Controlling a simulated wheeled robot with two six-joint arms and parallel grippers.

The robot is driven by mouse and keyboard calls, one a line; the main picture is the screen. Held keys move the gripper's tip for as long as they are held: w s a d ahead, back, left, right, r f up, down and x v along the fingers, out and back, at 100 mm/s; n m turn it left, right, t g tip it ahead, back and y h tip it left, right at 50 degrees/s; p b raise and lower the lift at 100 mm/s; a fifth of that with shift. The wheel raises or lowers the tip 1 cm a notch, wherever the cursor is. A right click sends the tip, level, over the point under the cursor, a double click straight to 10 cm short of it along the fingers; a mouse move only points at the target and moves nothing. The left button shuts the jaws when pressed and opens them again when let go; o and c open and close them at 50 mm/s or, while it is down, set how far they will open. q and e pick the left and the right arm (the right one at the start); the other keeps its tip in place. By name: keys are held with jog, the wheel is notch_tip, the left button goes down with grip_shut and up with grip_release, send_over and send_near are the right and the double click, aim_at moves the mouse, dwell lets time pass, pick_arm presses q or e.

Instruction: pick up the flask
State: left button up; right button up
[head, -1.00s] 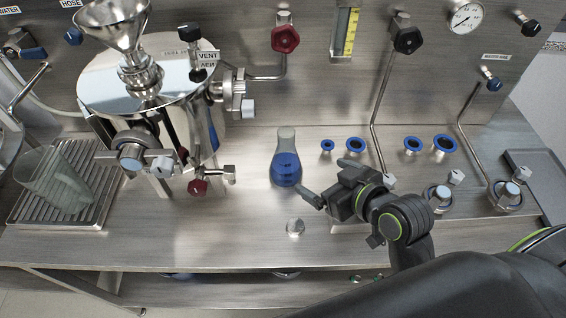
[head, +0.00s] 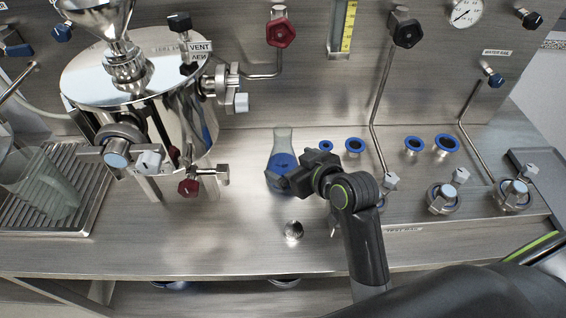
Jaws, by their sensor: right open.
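The flask (head: 282,161) is a clear conical glass with blue liquid in its lower part. It stands upright on the steel bench in the head view, left of the blue-rimmed ports. My right gripper (head: 286,172) is open and right at the flask. One finger crosses in front of the flask's lower part. The other finger is mostly hidden, so I cannot tell whether the jaws are on both sides or touching the glass. My left gripper is not in view.
A steel vessel (head: 140,75) with a red-knobbed valve (head: 189,187) stands to the left. A small round shiny object (head: 293,231) lies in front of the flask. Blue-rimmed ports (head: 355,146) and bent pipes are to the right. The front left bench is clear.

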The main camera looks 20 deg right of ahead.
aim_at(283, 161)
jog(key=x, duration=0.4)
jog(key=shift+a+f, duration=0.1)
jog(key=shift+a, duration=0.1)
jog(key=c, duration=1.3)
